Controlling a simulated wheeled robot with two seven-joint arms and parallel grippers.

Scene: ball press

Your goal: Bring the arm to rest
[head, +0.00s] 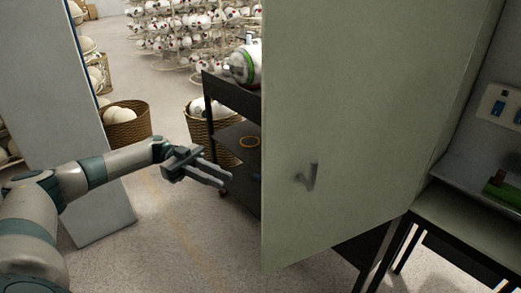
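My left arm comes in from the left edge and stretches toward the middle of the head view. Its gripper (212,172) is above the floor, left of a large grey-green panel (350,120). The two fingers point right and stand apart with a gap between them. Nothing shows between the fingers, and the gripper touches nothing that I can see. My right gripper is not in the picture.
A dark shelf cart (232,95) with a white and green ball (245,65) stands behind the gripper. Wicker baskets (126,136) of balls and ball racks are farther back. A pale panel (60,90) stands left. A dark-framed table (465,215) is at right.

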